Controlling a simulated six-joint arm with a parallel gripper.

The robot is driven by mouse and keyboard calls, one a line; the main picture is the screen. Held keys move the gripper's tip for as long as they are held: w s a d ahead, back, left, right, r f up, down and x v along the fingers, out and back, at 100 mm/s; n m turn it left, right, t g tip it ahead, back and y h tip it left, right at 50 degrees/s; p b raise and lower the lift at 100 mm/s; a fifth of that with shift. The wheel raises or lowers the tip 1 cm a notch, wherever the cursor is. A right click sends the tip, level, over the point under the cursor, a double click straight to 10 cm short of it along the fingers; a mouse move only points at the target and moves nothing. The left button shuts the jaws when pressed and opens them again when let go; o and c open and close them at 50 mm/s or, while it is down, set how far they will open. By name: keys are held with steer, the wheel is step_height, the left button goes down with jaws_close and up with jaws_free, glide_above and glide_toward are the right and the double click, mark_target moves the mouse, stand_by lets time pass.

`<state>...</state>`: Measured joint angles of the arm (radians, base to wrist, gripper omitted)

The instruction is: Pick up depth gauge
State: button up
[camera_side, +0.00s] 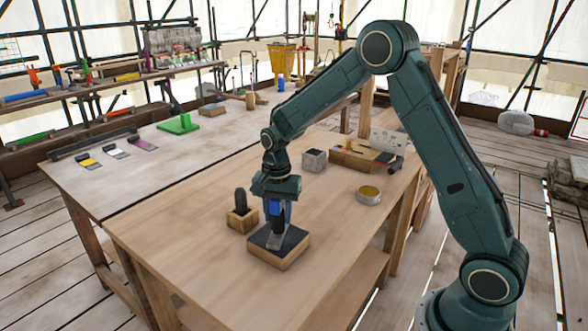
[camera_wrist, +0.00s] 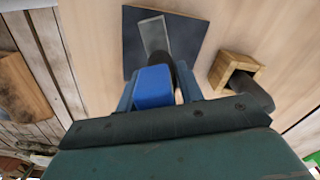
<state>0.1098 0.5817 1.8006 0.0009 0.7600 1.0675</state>
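The thing I take for the depth gauge, with a grey plate (camera_wrist: 154,36) and a dark stem, is on the dark-topped wooden block (camera_side: 262,254). In the side view its grey lower part (camera_side: 274,241) shows just under my gripper (camera_side: 277,208). My gripper points straight down over the block. In the wrist view, a bright blue piece (camera_wrist: 153,88) lies between the fingers of my gripper (camera_wrist: 157,97). Whether it belongs to the gauge or to a finger is unclear. The fingers' contact with the gauge is hidden.
A small wooden holder (camera_side: 242,220) with an upright dark handle stands close left of the block. The table front is clear.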

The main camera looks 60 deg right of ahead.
steer(key=c, duration=0.7)
steer(key=shift+r, duration=0.15)
step_height(320, 180, up, 20)
steer(key=shift+f, duration=0.25)
stand_by(0.6)
step_height(320, 180, down, 14)
steer(key=n, duration=1)
steer(key=shift+w+f+n, duration=0.1)
steer(key=shift+f+n, duration=0.1)
steer(key=shift+n, duration=0.2)
steer(key=shift+f+n, duration=0.6)
steer(key=shift+f, duration=0.1)
